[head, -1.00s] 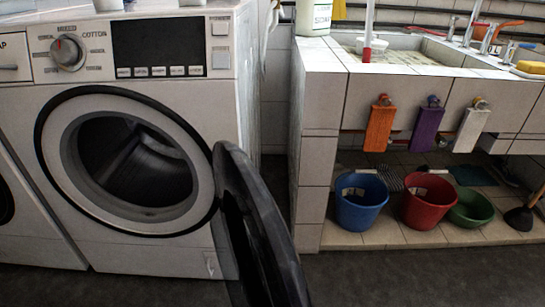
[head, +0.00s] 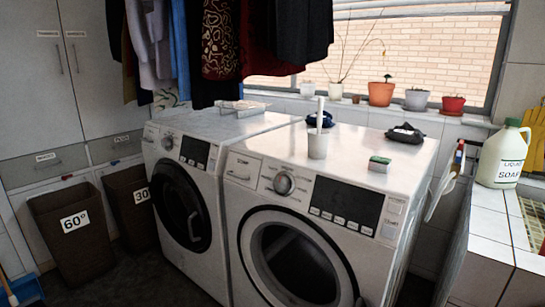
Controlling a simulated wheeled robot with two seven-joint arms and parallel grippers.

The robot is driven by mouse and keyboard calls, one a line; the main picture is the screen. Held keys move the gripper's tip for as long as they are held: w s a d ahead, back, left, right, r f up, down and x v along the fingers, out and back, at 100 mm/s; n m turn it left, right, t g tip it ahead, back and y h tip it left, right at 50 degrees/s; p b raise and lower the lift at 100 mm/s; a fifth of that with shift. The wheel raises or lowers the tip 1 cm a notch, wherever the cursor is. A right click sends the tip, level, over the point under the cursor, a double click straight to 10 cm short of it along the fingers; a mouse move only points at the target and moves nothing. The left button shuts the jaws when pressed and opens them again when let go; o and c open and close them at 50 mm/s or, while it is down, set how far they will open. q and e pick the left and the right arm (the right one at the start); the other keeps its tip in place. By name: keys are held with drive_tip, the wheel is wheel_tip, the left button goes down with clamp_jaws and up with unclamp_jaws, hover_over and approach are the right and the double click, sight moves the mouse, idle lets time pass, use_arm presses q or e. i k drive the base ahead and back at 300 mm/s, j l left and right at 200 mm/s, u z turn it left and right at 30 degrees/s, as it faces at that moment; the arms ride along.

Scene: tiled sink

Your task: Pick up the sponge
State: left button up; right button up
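A small block with a green top and a paler side, which looks like a sponge (head: 379,163), lies on top of the right washing machine (head: 345,152), near its front right. Nothing is touching it from above. Neither of my grippers is in view.
A white cup with a brush (head: 317,145), a dark crumpled cloth (head: 405,134) and a dark blue item (head: 320,119) are on the machine tops. A liquid soap jug (head: 502,155) stands on the tiled sink edge at right. Clothes (head: 222,45) hang above; laundry bins (head: 75,230) stand at left.

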sight(382, 165)
drive_tip(key=k+l, duration=0.1)
drive_tip(key=l, duration=0.4)
drive_tip(key=l+u, duration=0.15)
drive_tip(key=l, duration=0.35)
drive_tip(key=k+l, duration=0.15)
drive_tip(key=l, duration=0.3)
drive_tip(key=u, duration=0.05)
